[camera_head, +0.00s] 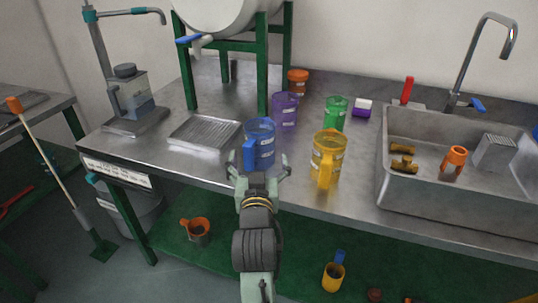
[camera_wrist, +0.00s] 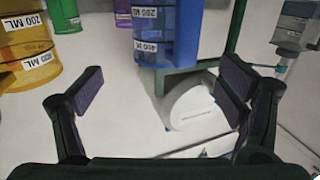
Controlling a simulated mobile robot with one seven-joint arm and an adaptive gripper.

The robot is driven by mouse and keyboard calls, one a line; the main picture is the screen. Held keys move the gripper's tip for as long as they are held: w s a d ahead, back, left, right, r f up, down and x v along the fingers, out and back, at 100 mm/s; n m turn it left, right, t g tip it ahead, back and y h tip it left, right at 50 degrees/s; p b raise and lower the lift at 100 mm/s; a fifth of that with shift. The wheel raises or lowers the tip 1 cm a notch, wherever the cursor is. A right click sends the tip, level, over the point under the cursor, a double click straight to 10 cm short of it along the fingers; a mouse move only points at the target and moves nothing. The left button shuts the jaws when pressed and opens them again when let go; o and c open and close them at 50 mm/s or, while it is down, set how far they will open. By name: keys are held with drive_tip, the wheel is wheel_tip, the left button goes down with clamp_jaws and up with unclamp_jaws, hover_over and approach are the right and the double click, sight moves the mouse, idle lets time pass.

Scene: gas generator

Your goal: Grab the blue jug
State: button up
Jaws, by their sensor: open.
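The blue jug (camera_head: 263,143) stands upright on the metal counter (camera_head: 207,168) near its front edge, with its handle toward my gripper. My gripper (camera_head: 259,172) is open in front of the jug, one finger toward each side, and its jaws are empty. In the wrist view, the blue jug (camera_wrist: 168,32) is at the top middle, beyond the gap between the open fingers of my gripper (camera_wrist: 160,88). Printed measure labels show on the jug. I cannot tell the exact gap between the fingers and the handle.
A yellow jug (camera_head: 327,150) stands close on the right. A purple jug (camera_head: 285,110) and green cup (camera_head: 336,112) are behind. A ridged metal tray (camera_head: 204,133) lies left, near a green stand (camera_head: 262,75). A sink (camera_head: 428,190) is at the right.

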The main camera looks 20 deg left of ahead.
sight(260, 139)
drive_tip(key=x, duration=0.3)
drive_tip(key=shift+w+a+r, duration=0.1)
drive_tip(key=shift+w+a, duration=0.1)
drive_tip(key=shift+w, duration=0.1)
drive_tip(key=p+x, duration=0.1)
drive_tip(key=x, duration=0.4)
drive_tip(key=shift+w+r+p, duration=0.1)
drive_tip(key=shift+w+p, duration=0.2)
drive_tip(key=shift+w+a, duration=0.1)
drive_tip(key=shift+w, duration=0.35)
drive_tip(key=shift+c, duration=0.6)
drive_tip(key=c, duration=1.2)
